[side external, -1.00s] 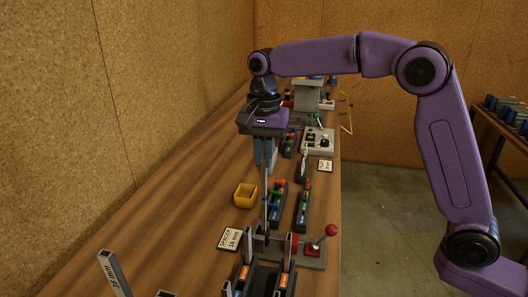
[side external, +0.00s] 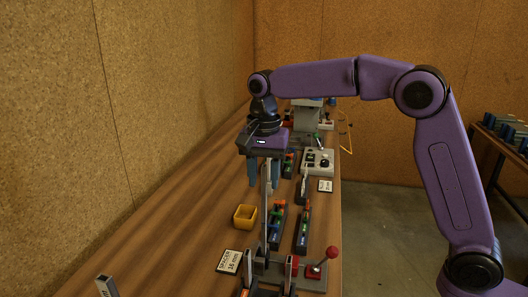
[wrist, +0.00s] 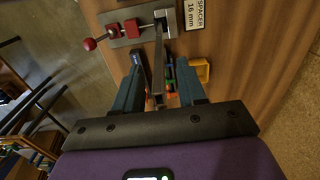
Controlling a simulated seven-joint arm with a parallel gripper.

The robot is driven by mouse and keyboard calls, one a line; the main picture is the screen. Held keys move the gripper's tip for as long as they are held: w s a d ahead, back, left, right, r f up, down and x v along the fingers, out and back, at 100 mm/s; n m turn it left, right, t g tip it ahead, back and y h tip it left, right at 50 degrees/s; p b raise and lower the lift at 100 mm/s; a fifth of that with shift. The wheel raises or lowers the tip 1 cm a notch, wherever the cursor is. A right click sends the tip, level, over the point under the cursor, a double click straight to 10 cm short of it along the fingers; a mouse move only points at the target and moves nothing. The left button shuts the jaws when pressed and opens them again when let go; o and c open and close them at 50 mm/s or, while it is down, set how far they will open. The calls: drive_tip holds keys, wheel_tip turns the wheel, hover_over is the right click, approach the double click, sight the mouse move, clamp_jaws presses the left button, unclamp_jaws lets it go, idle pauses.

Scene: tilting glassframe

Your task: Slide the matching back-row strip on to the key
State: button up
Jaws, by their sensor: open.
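A tall thin grey strip (side external: 266,208) stands upright at the grey fixture with red clamp parts (side external: 290,268). In the wrist view the strip (wrist: 158,62) runs between my fingers, with its foot at the fixture (wrist: 131,29). My gripper (side external: 264,178) is open around the strip's upper part, with a finger on either side and gaps showing. A key cannot be made out; the strip's foot is too small to judge. Another grey strip (side external: 107,287) stands at the lower left, partly cut off. A card (side external: 230,262) reads "SPACER 16 mm".
A red-knobbed lever (side external: 332,253) stands right of the fixture. A grey control box (side external: 318,161) is farther back.

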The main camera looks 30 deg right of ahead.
wheel_tip(320, 180, up, 11)
idle(0.5)
drive_tip(key=shift+f, duration=0.1)
drive_tip(key=shift+s, duration=0.1)
idle(0.3)
drive_tip(key=s+d+f+n, duration=0.5)
drive_tip(key=s+f+n, duration=0.1)
drive_tip(key=s, duration=0.5)
drive_tip(key=s+d+f+n, duration=0.5)
drive_tip(key=s+n, duration=0.3)
drive_tip(key=s, duration=0.3)
drive_tip(key=s+d+f+n, duration=0.5)
drive_tip(key=s+f+n, duration=0.2)
drive_tip(key=s, duration=0.5)
drive_tip(key=shift+d+f+n, duration=0.3)
drive_tip(key=shift+f, duration=0.05)
